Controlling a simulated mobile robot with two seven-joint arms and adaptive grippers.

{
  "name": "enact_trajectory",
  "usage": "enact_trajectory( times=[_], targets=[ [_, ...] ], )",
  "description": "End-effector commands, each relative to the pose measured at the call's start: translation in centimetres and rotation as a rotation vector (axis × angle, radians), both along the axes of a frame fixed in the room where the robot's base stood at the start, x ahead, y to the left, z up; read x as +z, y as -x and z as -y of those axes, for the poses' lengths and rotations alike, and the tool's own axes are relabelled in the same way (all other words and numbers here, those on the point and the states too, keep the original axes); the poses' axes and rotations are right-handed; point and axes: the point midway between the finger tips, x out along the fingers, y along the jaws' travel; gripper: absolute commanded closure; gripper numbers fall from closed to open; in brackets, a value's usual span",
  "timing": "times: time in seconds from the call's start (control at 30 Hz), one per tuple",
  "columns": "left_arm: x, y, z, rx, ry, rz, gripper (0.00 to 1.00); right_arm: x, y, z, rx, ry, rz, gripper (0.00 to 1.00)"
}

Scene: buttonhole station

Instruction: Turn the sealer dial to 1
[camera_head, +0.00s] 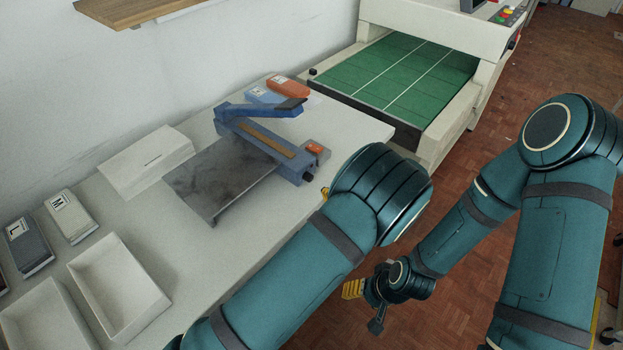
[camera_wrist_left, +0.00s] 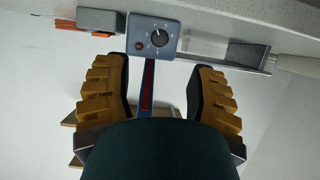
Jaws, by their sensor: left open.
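The sealer (camera_head: 262,143) is a blue machine with a raised lever, on the white table in the head view. In the left wrist view its grey-blue end box (camera_wrist_left: 166,50) carries the black round dial (camera_wrist_left: 159,38) and a red button (camera_wrist_left: 138,45). The dial's marks are too small to read. My left gripper (camera_wrist_left: 157,68) is open, its two yellow-padded fingers apart below the dial in the picture, holding nothing. My right gripper (camera_head: 368,296) hangs low over the floor, away from the sealer.
A grey metal plate (camera_head: 215,182) lies beside the sealer. White boxes (camera_head: 117,288) and labelled packs (camera_head: 72,217) stand at the left. Orange and blue packs (camera_head: 289,87) are behind the sealer. A machine with a green bed (camera_head: 418,78) stands at the back.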

Motion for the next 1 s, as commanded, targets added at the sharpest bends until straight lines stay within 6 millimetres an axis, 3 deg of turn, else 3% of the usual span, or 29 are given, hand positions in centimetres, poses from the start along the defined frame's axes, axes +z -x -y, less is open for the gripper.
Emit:
enact_trajectory(
  times=[0.2, 0.43, 0.9, 0.93, 1.0],
  targets=[
    [-1.8, -2.4, -3.4, 0.002, -0.002, 0.001, 0.43, -0.6, 0.1, 0.0, 0.003, -0.001, -0.003, 0.43],
    [-3.0, -4.2, -5.8, 0.0, 0.0, 0.001, 0.43, -1.0, 0.0, 0.0, 0.003, -0.001, -0.001, 0.43],
    [-3.4, -4.9, -6.8, -0.001, 0.0, 0.0, 0.43, -1.1, 0.0, 0.0, 0.002, -0.001, 0.001, 0.43],
    [-3.4, -4.9, -6.8, -0.001, 0.0, 0.0, 0.44, -1.1, 0.0, 0.0, 0.002, -0.001, 0.001, 0.43],
    [-3.4, -4.9, -6.8, -0.001, 0.001, 0.001, 0.69, -1.1, 0.0, 0.0, 0.002, -0.001, 0.001, 0.43]
  ],
)
